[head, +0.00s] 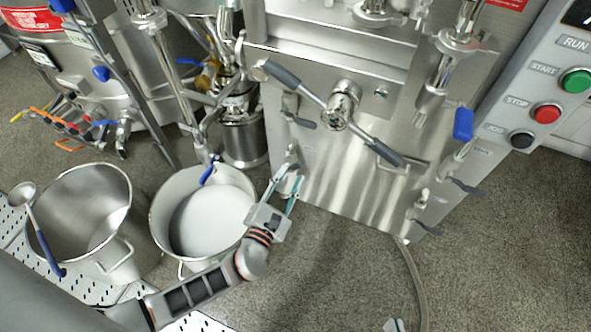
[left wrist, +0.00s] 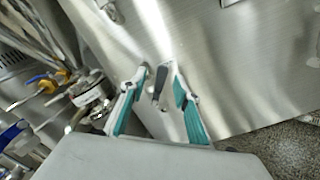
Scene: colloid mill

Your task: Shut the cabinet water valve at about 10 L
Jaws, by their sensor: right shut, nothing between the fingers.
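The steel cabinet (head: 330,185) has a small valve with a dark lever (left wrist: 159,84) low on its left side. My left gripper (head: 290,182) is at that spot, and its fingers hide most of the valve in the head view. In the left wrist view my left gripper (left wrist: 158,72) is open, with the lever between its two teal-padded fingers; I cannot tell whether they touch it. My right gripper (head: 393,325) shows only as a small tip at the bottom edge, shut and empty. No litre reading is legible.
A steel pot (head: 163,235) with white contents stands left of the cabinet, beside an empty pot (head: 72,215) with a ladle (head: 42,230). A large two-armed handle (head: 340,110) is on the cabinet front. START (head: 575,80) and STOP (head: 546,113) buttons are at right. A hose (head: 413,280) lies on the floor.

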